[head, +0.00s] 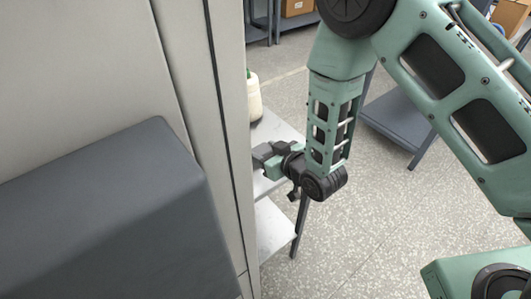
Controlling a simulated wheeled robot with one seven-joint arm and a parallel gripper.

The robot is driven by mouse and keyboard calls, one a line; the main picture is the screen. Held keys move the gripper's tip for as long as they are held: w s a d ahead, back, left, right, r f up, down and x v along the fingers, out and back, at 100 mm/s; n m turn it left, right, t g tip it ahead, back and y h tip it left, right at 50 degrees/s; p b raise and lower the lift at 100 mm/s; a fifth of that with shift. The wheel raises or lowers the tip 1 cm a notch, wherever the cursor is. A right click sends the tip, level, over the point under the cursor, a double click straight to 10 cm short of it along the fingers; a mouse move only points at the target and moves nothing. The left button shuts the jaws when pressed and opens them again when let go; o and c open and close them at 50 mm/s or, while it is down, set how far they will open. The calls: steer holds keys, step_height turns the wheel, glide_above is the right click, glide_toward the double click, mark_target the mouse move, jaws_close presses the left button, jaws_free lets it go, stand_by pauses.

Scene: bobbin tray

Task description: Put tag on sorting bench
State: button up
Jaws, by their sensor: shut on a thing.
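My gripper (262,156) is at the left end of my arm, beside the edge of a pale wall panel. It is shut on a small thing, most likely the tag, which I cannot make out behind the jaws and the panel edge. A white-topped bench (278,126) with a lower shelf (274,229) stands below and around my gripper; I cannot tell for sure that it is the sorting bench. My gripper is over its near part, and I cannot tell if it touches the top. The panel hides the bench's left part.
A cream bottle (254,98) with a green top stands at the bench's back, partly hidden by the panel (226,120). A dark grey box-like block (120,215) fills the lower left. A grey-blue table (398,118) stands behind my arm. Speckled floor (375,230) is open at right.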

steer(key=shift+f, duration=0.75)
steer(key=shift+f, duration=0.2)
steer(key=o, duration=0.9)
steer(key=shift+o, duration=0.2)
